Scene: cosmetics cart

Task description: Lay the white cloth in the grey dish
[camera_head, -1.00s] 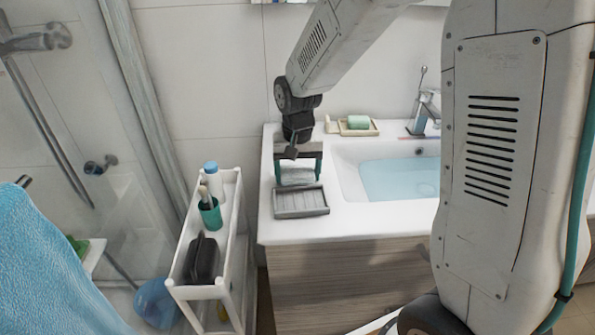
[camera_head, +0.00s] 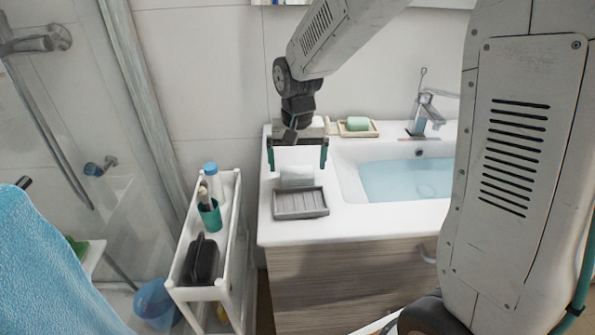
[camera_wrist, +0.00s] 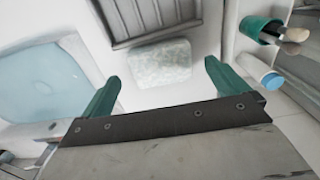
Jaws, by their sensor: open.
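The white cloth (camera_head: 297,175) lies folded on the white counter, just behind the grey dish. In the wrist view the cloth (camera_wrist: 158,63) is a pale speckled rectangle beside the dish's edge. The grey dish (camera_head: 300,213) is a ribbed rectangular tray near the counter's front left; part of it shows in the wrist view (camera_wrist: 150,41). My gripper (camera_head: 297,168) is open and empty, a little above the counter. Its two green fingers stand wide apart on either side of the cloth in the wrist view (camera_wrist: 160,78), apart from it.
A sink basin with water (camera_head: 405,180) is at right, with a faucet (camera_head: 428,112). A green soap on a small tray (camera_head: 358,133) stands at the back. A white cart (camera_head: 176,280) with a green cup (camera_head: 210,217) and bottle stands left of the counter.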

